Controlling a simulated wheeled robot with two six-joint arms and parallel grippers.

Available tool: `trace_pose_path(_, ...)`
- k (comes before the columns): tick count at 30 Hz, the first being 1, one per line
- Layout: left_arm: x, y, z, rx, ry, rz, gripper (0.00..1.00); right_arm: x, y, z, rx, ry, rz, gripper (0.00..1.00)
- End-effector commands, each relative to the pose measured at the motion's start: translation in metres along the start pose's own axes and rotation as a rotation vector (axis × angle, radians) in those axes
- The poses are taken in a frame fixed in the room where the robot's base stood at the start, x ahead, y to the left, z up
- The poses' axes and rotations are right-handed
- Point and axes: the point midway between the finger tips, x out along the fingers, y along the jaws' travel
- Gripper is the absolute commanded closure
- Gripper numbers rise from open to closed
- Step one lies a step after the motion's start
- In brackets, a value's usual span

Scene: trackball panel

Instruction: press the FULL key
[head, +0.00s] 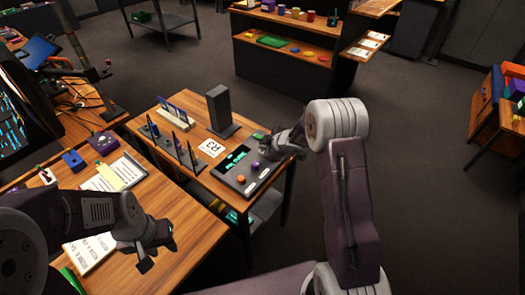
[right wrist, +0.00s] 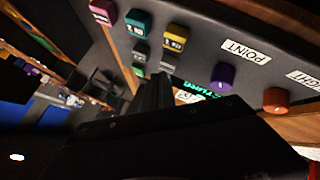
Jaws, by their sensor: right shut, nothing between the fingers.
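The dark control panel (head: 232,179) lies on the wooden table, with a purple knob (right wrist: 222,75) and an orange knob (right wrist: 276,98) on it. In the right wrist view a pink key (right wrist: 103,10), a teal key (right wrist: 137,20) and a yellow key (right wrist: 174,36) form a row, with darker keys below. Their small labels are too blurred to tell surely which reads FULL. My right gripper (head: 266,150) is shut and empty over the panel's far right part, hiding keys there; contact cannot be told. My left gripper (head: 157,256) is open and empty over the near desk.
A dark upright block (head: 219,108) and a white R3 card (head: 211,147) stand behind and left of the panel. Upright dark plates (head: 187,155) are further left. The near desk holds papers, a purple device (head: 103,143) and a blue box (head: 74,160).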

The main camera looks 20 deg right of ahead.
Motion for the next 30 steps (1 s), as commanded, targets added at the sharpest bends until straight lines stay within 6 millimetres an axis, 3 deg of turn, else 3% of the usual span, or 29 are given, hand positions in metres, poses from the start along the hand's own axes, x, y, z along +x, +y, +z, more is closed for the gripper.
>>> trace_pose_path(30, 0.0049, -0.0001, 0.0005, 0.0, 0.0, 0.0, 0.64, 0.0051, -0.004, 0.0039, 0.0, -0.001, -0.001, 1.0)
